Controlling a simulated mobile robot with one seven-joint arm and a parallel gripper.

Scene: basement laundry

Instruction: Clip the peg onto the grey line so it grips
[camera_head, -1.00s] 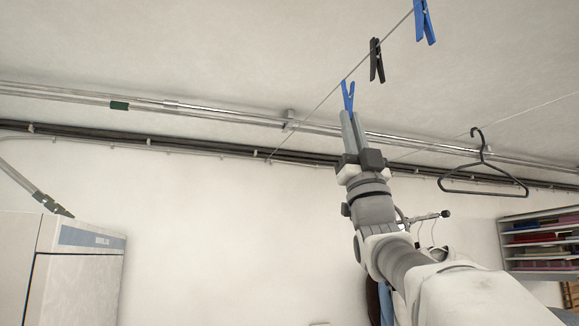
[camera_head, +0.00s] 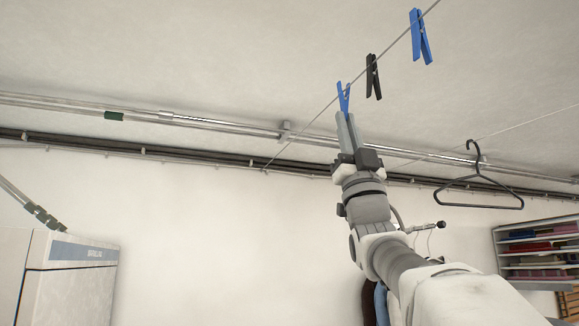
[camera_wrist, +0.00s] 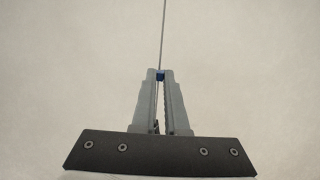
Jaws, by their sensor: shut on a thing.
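My gripper (camera_head: 345,118) points up, with its fingers shut on the lower end of a blue peg (camera_head: 343,99). The peg's two prongs spread upward in a narrow V. The grey line (camera_head: 303,133) runs diagonally across the picture and passes the peg's upper part. I cannot tell whether it lies between the prongs or beside them. In the wrist view the blue peg (camera_wrist: 160,76) shows small between the fingertips, and the line (camera_wrist: 163,35) runs up from it. The fingers hide most of the peg there.
A black peg (camera_head: 373,78) and another blue peg (camera_head: 420,38) hang on the line to the upper right. A black hanger (camera_head: 478,188) hangs at the right. Pipes (camera_head: 220,122) run along the wall top. A white cabinet (camera_head: 70,285) stands lower left, shelves (camera_head: 540,250) lower right.

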